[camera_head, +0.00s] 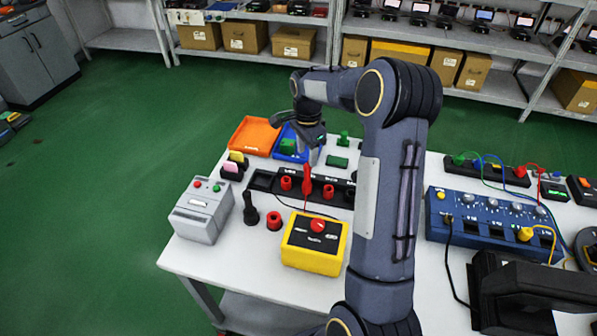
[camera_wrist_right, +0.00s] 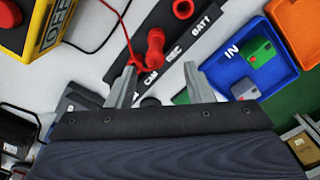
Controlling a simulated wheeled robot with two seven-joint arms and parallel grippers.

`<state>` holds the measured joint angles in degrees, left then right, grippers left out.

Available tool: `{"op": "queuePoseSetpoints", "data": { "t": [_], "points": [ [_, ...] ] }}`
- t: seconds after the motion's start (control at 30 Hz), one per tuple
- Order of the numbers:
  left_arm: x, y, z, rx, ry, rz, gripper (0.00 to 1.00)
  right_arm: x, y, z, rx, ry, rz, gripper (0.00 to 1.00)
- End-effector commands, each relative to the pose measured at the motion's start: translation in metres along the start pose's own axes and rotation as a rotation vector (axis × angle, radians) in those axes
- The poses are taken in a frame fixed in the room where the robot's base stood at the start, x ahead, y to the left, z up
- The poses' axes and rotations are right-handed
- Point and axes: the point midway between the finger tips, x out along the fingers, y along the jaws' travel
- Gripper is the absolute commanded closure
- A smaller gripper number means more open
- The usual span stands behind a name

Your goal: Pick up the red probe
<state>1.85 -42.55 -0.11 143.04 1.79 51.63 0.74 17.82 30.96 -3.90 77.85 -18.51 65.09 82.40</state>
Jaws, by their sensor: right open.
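The red probe (camera_head: 306,179) stands upright in a black labelled strip (camera_head: 262,180) on the white table, with a thin red lead running from it. In the right wrist view the red probe (camera_wrist_right: 155,45) shows beyond and between the fingers. My right gripper (camera_head: 313,153) reaches in from above and behind the strip, close to the probe. In the wrist view my right gripper (camera_wrist_right: 160,88) has its two grey fingers spread with nothing held. Whether a finger touches the probe cannot be told. My left gripper is not in view.
A yellow meter box (camera_head: 313,262) stands in front of the strip. A grey box (camera_head: 203,211) is at left. Red sockets (camera_head: 328,192) flank the probe. Orange (camera_head: 253,136) and blue (camera_head: 276,143) trays lie behind. A blue panel (camera_head: 490,218) is at right.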

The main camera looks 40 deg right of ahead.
Motion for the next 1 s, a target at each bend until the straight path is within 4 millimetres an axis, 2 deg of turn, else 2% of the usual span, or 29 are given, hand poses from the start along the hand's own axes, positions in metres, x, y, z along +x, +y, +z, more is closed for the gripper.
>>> {"op": "queuePoseSetpoints", "data": {
  "t": [0.4, 0.53, 0.73, 1.0],
  "points": [
    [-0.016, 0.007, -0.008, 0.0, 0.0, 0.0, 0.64, 0.055, 0.004, 0.001, -0.001, -0.001, 0.002, 0.53],
    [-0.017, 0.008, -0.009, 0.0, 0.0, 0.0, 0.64, 0.063, 0.004, 0.001, -0.001, -0.002, -0.001, 0.53],
    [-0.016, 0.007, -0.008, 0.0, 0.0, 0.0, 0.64, 0.064, 0.004, 0.001, -0.002, -0.001, -0.002, 0.53],
    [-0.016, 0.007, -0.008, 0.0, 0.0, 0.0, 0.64, 0.063, 0.004, 0.001, -0.002, -0.001, -0.002, 0.87]
  ]
}}
